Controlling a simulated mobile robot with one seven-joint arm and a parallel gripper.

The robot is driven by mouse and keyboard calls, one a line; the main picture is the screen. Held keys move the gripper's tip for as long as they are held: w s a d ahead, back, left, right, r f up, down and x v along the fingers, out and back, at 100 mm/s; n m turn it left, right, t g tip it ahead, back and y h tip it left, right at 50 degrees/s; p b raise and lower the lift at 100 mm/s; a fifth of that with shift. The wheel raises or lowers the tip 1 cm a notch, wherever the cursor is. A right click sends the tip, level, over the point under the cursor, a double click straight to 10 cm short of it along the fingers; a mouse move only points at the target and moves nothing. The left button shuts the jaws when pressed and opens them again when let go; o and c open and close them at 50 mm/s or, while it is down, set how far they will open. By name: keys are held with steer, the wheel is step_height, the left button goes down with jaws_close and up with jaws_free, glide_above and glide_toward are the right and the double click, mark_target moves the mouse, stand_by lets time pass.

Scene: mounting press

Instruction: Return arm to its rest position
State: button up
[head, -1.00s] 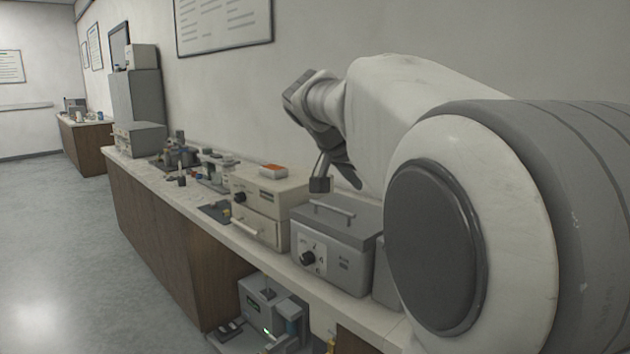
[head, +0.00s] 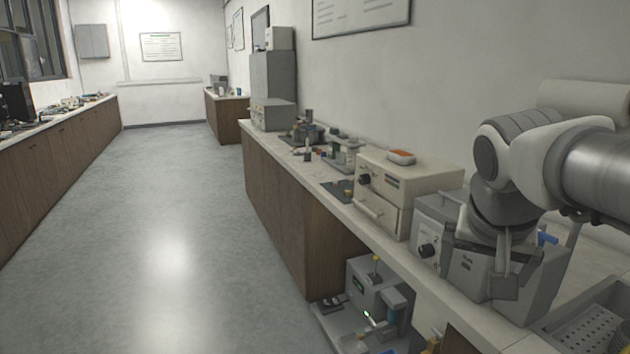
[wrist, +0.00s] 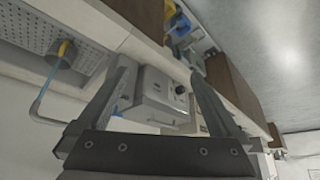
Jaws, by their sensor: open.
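My gripper (head: 502,268) hangs from the white and grey arm at the right of the head view. It is in front of a grey box-shaped device (head: 428,235) with a dark knob and partly hides it. In the wrist view my gripper (wrist: 161,80) has its two fingers spread apart with nothing held between them. The grey device (wrist: 158,92) shows beyond the gap between the fingers. I cannot tell how far the fingertips are from it.
A cream device (head: 405,178) with an orange-topped item stands on the wall-side bench. A perforated grey tray (head: 590,335) is at lower right. A machine (head: 375,290) stands low by the bench. The aisle floor (head: 175,230) is clear. Another bench (head: 60,150) runs along the left.

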steer(key=s+a+f+n+y+p, duration=0.1)
steer(key=s+a+f+n+y, duration=0.2)
steer(key=s+a+f+n, duration=0.5)
step_height(320, 180, up, 16)
steer(key=s+m+p, duration=0.2)
steer(key=p, duration=1.2)
steer(key=shift+a+f+t+p, duration=0.15)
steer(key=shift+a+t+p, duration=0.15)
steer(key=shift+a, duration=0.05)
steer(key=shift+d+m, duration=0.15)
steer(key=shift+m, duration=0.15)
